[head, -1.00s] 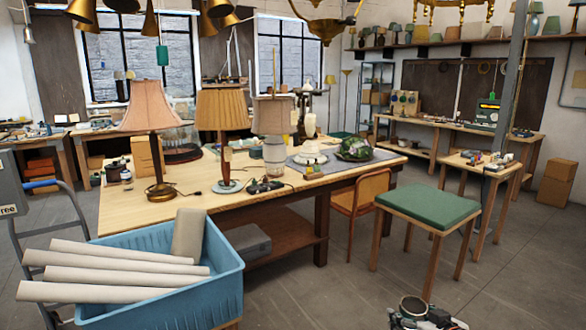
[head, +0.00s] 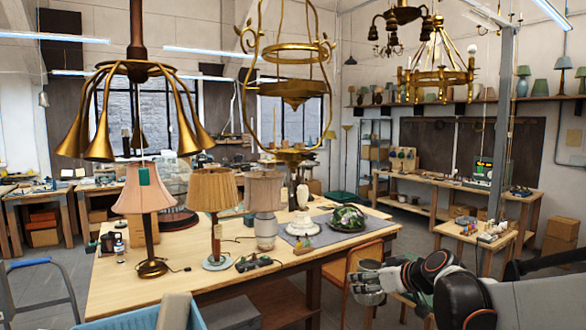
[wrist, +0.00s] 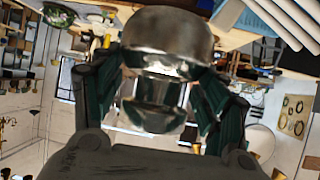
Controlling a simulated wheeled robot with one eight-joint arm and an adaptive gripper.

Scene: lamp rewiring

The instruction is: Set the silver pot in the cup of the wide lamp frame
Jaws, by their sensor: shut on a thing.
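My gripper (wrist: 160,78) is shut on the silver pot (wrist: 166,38), a rounded, shiny metal vessel between its dark green fingers in the wrist view. In the head view my gripper (head: 372,283) is at the lower right, beside the table's right end; the pot's outline is hard to make out there. A brass lamp frame (head: 290,54) with a wide ring, curved arms and a shallow cup (head: 292,88) hangs at top centre, up and left of my gripper. A brass ring chandelier (head: 440,78) hangs farther right; I cannot tell for certain which frame is the wide one.
A brass lamp with several cones (head: 98,130) hangs at left. The wooden table (head: 130,285) bears several shaded lamps (head: 212,190) and a green glass shade (head: 348,218). A chair (head: 362,256) and a grey post (head: 505,120) stand near my arm. A blue bin (head: 125,318) is at front left.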

